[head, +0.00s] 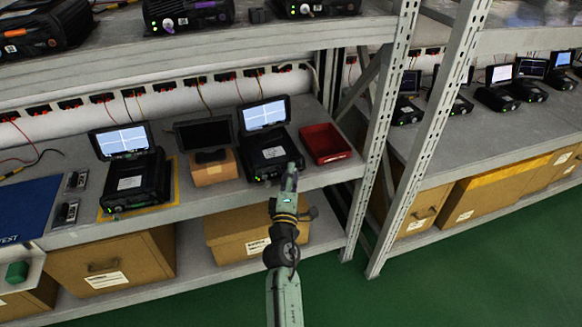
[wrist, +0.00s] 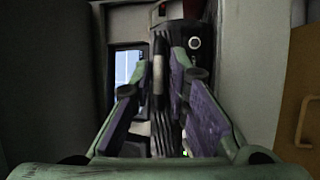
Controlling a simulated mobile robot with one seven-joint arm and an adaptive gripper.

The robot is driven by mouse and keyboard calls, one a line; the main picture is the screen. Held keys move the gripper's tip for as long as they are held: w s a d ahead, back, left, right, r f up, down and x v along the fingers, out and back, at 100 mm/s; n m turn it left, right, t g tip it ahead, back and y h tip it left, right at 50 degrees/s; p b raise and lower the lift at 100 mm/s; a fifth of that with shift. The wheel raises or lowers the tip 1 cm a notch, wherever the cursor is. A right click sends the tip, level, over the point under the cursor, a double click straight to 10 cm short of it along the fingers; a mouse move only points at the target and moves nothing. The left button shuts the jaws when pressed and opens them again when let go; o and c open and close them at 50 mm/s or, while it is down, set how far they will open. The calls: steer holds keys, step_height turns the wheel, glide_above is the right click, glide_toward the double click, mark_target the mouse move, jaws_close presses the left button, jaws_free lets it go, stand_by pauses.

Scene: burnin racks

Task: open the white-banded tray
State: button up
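In the head view a black device (head: 265,160) with a lit screen stands on the middle shelf, just left of a red bin. My gripper (head: 290,172) is at the front right of this device. In the wrist view my gripper (wrist: 160,74) is open, with purple pads on both fingers. A dark upright bar with a pale grey-white band (wrist: 158,72) shows between the fingertips, in front of the dark device body. I cannot tell whether the fingers touch it. The band does not show clearly in the head view, where my gripper covers part of the device front.
A red bin (head: 325,143) sits right of the device; a small cardboard box (head: 212,172) with a dark screen is left. Another black device (head: 135,186) stands farther left. A metal rack post (head: 388,120) rises at right. Cardboard boxes (head: 110,264) fill the shelf below.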

steer(key=shift+s, duration=0.1)
steer(key=shift+c, duration=0.5)
jaws_close()
